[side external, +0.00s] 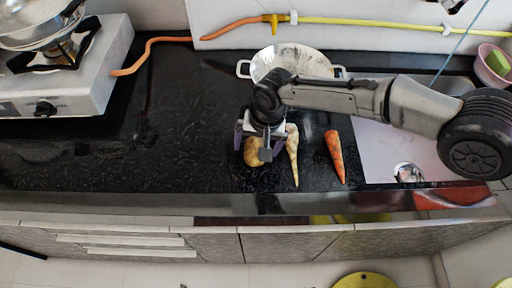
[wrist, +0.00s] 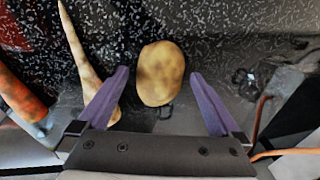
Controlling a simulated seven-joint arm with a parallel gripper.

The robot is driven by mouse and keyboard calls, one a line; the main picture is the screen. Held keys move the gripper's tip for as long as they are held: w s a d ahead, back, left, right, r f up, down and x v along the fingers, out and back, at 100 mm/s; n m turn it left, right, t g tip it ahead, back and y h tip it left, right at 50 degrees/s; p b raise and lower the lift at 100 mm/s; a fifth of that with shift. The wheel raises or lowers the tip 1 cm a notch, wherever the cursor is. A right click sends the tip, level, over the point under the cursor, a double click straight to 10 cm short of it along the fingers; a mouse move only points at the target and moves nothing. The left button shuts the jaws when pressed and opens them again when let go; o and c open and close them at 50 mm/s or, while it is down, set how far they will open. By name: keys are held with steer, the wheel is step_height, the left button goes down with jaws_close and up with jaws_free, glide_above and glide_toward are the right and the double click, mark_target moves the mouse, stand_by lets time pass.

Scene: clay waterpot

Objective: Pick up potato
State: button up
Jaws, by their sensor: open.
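The potato (side external: 253,152) is a tan, rounded lump lying on the black speckled counter. In the wrist view the potato (wrist: 160,73) lies between and just beyond my two purple fingers, nearer the left one. My gripper (side external: 257,150) is over the potato and partly hides it in the side view. In the wrist view my gripper (wrist: 160,88) has its fingers wide apart with nothing held. I cannot tell the exact height of the fingertips above the counter.
A pale tapered root (side external: 292,155) lies close right of the potato, with its thick end by my left finger in the wrist view (wrist: 92,75). An orange carrot (side external: 335,156) lies farther right.

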steer(key=c, duration=1.4)
steer(key=shift+r, duration=0.15)
